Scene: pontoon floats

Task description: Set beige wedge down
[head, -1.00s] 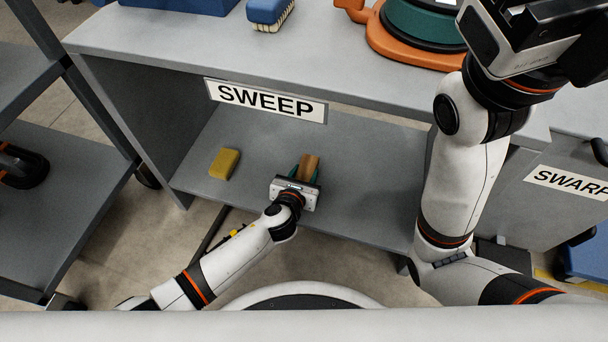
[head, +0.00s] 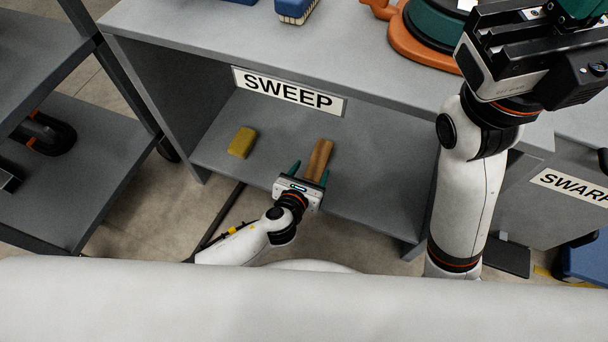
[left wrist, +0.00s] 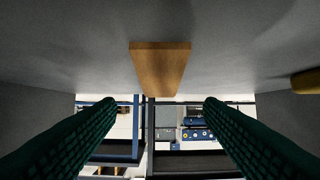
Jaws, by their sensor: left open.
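The beige wedge (head: 319,159), a tan wood-coloured block, lies on the lower shelf under the SWEEP sign. It also shows in the left wrist view (left wrist: 160,68), ahead of the fingers and resting against the shelf surface. My left gripper (head: 309,172) is open with its green fingers apart. It is at the near end of the wedge and holds nothing; in the left wrist view the gap between the fingertips (left wrist: 159,102) is empty. My right gripper (head: 572,12) is raised at the top right, partly cut off, and its jaws cannot be made out.
A yellow block (head: 242,142) lies on the lower shelf (head: 380,190) left of the wedge. The SWEEP sign (head: 289,91) hangs from the tabletop edge above. A blue brush (head: 296,10) and an orange-and-green object (head: 425,40) stand on top. The shelf right of the wedge is clear.

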